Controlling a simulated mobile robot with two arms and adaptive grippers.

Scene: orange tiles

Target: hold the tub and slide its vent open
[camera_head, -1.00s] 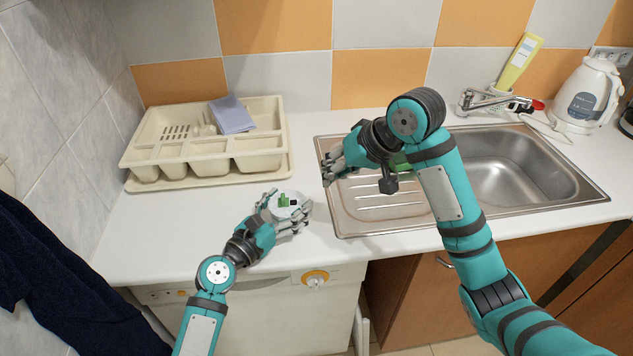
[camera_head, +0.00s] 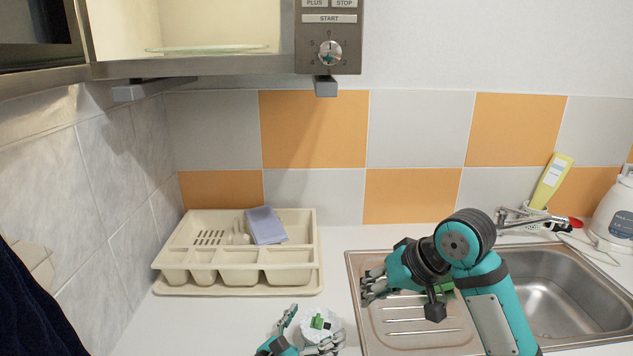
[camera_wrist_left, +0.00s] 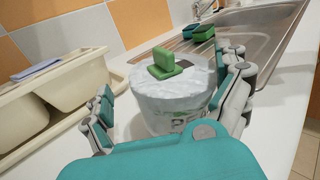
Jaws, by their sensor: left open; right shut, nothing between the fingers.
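The white tub (camera_head: 334,323) stands on the worktop in front of the dish rack, low in the head view. Its lid carries a green vent tab (camera_head: 318,321). In the left wrist view the tub (camera_wrist_left: 170,104) is upright, with the green tab (camera_wrist_left: 168,64) beside a dark patch on the lid. My left gripper (camera_head: 313,327) is open, with fingers on either side of the tub; I cannot tell whether they touch it. My right gripper (camera_head: 368,285) is shut and empty over the left edge of the sink's drainer, right of the tub and apart from it.
A beige dish rack (camera_head: 237,279) with a blue-grey cloth (camera_head: 265,226) stands behind the tub. The steel sink (camera_head: 560,290) is at the right, with green items (camera_wrist_left: 203,33) near it. A microwave (camera_head: 329,35) hangs above. The worktop between tub and rack is clear.

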